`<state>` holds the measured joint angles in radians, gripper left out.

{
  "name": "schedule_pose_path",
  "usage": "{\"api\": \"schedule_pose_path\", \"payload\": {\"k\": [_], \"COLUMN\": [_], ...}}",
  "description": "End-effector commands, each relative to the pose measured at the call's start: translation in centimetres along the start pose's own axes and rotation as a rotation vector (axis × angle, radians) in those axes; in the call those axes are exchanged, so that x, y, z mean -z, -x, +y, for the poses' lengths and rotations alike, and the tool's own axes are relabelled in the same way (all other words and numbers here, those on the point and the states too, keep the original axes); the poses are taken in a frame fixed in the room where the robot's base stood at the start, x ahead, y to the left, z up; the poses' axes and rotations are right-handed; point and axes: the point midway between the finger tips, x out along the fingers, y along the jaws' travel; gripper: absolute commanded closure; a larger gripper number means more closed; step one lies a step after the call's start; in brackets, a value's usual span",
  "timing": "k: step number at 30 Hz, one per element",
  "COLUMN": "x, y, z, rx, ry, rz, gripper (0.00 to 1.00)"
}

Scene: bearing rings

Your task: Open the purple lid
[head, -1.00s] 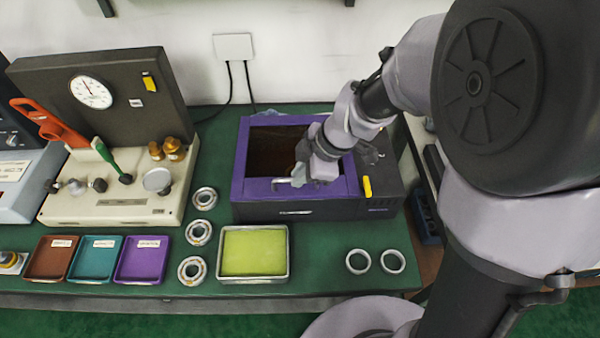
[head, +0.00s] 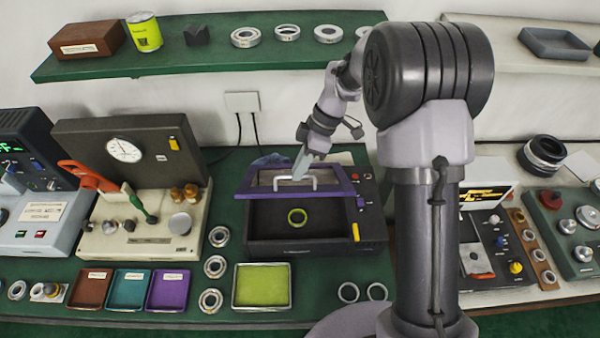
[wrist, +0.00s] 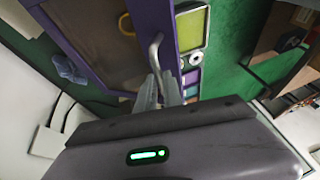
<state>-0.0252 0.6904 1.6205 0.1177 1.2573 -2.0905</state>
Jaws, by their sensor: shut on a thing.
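The purple lid (head: 250,195) is raised at its front edge and tilted over the dark box (head: 345,238), which stands open at the front. Its metal handle (head: 314,182) runs along the front of the lid. My gripper (head: 300,174) is shut on the handle from above. In the wrist view the fingertips (wrist: 160,82) close at the handle (wrist: 155,48), beside the lid's purple frame (wrist: 167,22). A yellow-green ring (head: 297,224) shows on the dark floor inside the box. The back of the lid is partly hidden by my arm.
A tray with a green pad (head: 262,301) and several bearing rings (head: 215,266) lie in front and to the left. A gauge machine (head: 140,240) stands left. A shelf (head: 210,62) hangs above the box. A blue cloth (head: 270,159) lies behind it.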

Motion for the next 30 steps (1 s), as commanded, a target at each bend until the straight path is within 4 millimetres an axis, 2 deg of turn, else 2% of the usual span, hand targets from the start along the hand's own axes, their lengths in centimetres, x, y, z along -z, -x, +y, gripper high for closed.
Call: {"api": "schedule_pose_path", "payload": {"k": [6,19,20,23,30], "x": [0.25,0.22,0.21,0.24,0.31], "y": [0.87,0.91,0.91,0.91,0.96], "z": [0.63,0.77,0.77,0.72,0.63], "rx": [-0.008,-0.010,-0.010,-0.008,-0.006], "ry": [0.005,0.006,0.006,0.005,0.004], "rz": [-0.003,-0.004,-0.004,-0.004,-0.002], "gripper": [1.00,1.00,0.87,0.68,0.68]}}
